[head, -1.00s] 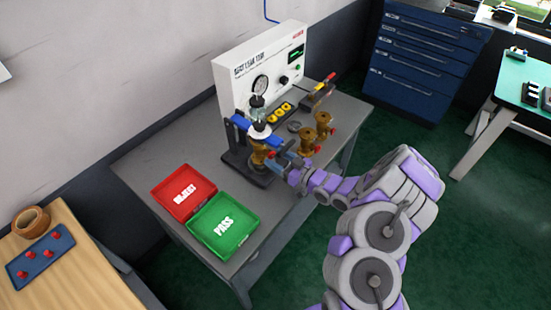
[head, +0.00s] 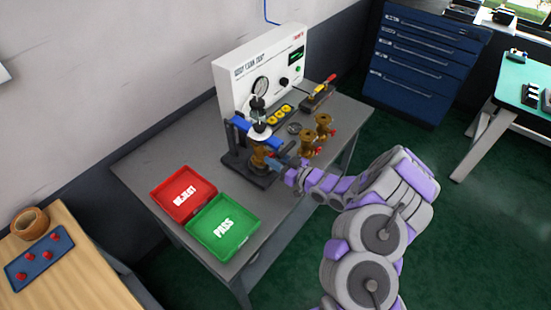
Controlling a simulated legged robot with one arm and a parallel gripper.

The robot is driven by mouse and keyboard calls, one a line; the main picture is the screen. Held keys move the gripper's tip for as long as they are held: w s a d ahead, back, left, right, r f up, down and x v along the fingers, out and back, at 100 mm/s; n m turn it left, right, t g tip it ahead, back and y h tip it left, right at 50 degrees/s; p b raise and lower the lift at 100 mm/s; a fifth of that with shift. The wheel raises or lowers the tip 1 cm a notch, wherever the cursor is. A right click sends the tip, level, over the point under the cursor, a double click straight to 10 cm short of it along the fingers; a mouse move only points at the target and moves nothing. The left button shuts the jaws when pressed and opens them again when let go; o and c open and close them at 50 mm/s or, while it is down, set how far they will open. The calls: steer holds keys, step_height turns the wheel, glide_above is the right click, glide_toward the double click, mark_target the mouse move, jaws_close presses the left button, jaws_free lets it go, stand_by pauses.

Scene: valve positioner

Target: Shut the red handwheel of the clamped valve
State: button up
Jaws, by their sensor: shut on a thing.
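The clamped valve (head: 259,156) is a brass body held upright in the blue and black clamp fixture (head: 241,128) on the grey bench. Its red handwheel (head: 271,152) shows only as a small bit of red on the valve's right side, mostly hidden by my gripper. My gripper (head: 279,160) reaches in from the right at the valve's side and is shut on the handwheel. The fingertips are small and dark here, and how far the wheel is turned cannot be told.
Two loose brass valves (head: 323,126) with red handwheels stand close behind and right of my gripper. A white test panel (head: 262,66) with a gauge stands behind. Red reject (head: 183,193) and green pass (head: 223,224) trays lie at the front left of the bench (head: 150,160).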

steer(key=shift+c, duration=0.9)
steer(key=shift+m+p, duration=0.3)
